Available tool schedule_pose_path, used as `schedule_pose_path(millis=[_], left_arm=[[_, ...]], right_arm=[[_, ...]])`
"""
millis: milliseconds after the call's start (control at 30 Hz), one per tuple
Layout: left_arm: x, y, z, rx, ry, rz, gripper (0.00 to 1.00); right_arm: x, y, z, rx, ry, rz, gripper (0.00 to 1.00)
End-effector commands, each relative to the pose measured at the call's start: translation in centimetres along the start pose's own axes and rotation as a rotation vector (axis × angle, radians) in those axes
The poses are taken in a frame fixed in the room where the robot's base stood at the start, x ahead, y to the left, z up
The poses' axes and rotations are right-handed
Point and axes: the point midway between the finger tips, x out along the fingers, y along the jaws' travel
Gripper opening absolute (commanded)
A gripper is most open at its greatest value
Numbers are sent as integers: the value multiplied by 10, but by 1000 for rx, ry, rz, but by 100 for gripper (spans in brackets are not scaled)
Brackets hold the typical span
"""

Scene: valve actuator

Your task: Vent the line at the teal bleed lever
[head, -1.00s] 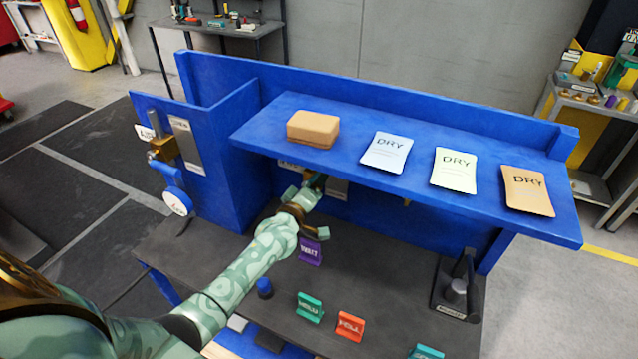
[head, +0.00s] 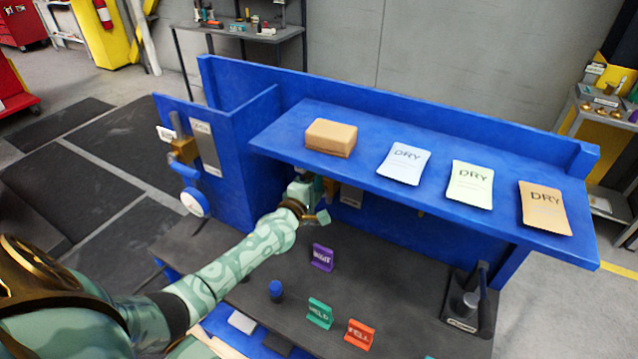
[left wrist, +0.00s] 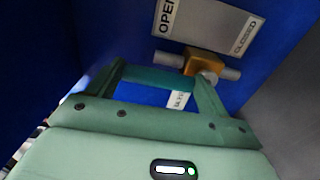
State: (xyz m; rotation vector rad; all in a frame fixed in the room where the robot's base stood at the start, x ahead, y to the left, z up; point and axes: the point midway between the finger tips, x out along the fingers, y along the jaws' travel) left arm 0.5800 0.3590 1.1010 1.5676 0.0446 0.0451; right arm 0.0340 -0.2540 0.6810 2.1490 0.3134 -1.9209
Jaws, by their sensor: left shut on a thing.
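The teal bleed lever (left wrist: 158,78) shows in the left wrist view as a teal bar between my finger ends. It is close to a brass valve body (left wrist: 205,65) on the blue panel, under a plate (left wrist: 205,20) marked OPEN and CLOSED. My left gripper (left wrist: 160,88) is shut on the lever. In the head view my left gripper (head: 310,192) reaches under the blue shelf, which partly hides the valve. The lever cannot be made out clearly there. My right gripper is not in view.
The blue shelf (head: 270,140) overhangs the gripper and carries a tan block (head: 331,138) and several DRY packets. A blue side wall (head: 245,150) stands left. Purple (head: 322,257), green (head: 319,313) and red (head: 359,334) tags and a blue knob (head: 276,291) stand on the dark bench.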

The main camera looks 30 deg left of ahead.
Motion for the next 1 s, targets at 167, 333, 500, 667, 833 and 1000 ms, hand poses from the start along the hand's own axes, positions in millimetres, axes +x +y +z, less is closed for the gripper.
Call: schedule_pose_path(millis=[167,333,500,667,833,1000], left_arm=[[0,-1,-1,-6,1,-1,38],[0,-1,-1,-7,1,-1,38],[0,-1,-1,-6,1,-1,100],[0,0,-1,-5,1,-1,100],[-11,0,0,-5,0,-2,100],[-48,0,-1,-5,0,-4,100]], right_arm=[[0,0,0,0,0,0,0],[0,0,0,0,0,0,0],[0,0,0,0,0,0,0],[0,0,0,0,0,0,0],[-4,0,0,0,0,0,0],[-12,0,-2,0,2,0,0]])
